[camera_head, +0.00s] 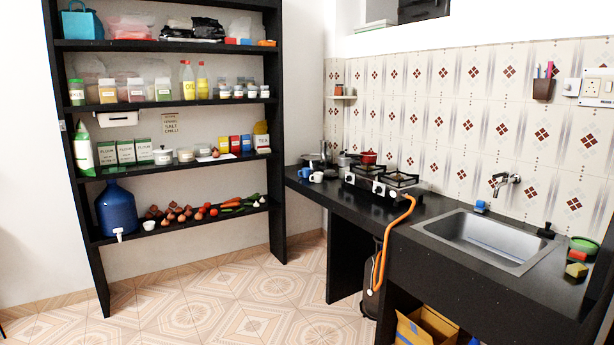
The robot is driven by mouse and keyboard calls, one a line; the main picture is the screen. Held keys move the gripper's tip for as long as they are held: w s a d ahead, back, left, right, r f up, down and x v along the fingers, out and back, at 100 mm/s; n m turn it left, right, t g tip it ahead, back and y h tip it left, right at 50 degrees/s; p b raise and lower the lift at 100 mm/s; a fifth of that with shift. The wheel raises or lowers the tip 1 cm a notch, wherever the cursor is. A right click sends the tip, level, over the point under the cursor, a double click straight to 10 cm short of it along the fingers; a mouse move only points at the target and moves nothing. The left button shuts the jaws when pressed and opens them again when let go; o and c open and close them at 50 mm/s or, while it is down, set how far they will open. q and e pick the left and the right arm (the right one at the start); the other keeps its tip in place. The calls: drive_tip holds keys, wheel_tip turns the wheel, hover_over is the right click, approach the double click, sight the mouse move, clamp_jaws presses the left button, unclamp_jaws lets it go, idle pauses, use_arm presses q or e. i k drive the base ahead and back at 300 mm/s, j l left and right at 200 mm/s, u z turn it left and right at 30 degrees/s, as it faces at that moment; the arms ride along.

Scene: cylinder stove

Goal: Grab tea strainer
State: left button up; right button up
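I cannot make out a tea strainer for certain in the head view. Small dark and metallic items (345,159) cluster at the back corner of the black counter (325,195), too small to tell apart. A blue mug (304,173) and a white mug (316,177) stand just in front of them. A red pot (368,157) sits on the two-burner gas stove (380,178) to their right. Neither of my grippers is in view.
A black shelf unit (98,245) with jars, boxes, vegetables and a blue water dispenser (117,211) stands at the left. A steel sink (484,240) is at the right. An orange hose (381,262) hangs from the stove. The tiled floor (190,300) in front is clear.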

sight(329, 171)
drive_tip(key=i+j+u, duration=0.25)
drive_tip(key=i, duration=0.75)
drive_tip(key=i+u, duration=0.25)
drive_tip(key=i, duration=0.75)
drive_tip(key=i+z, duration=0.1)
drive_tip(key=i, duration=0.9)
drive_tip(key=i+j+z, duration=0.1)
drive_tip(key=i, duration=0.9)
drive_tip(key=j, duration=0.15)
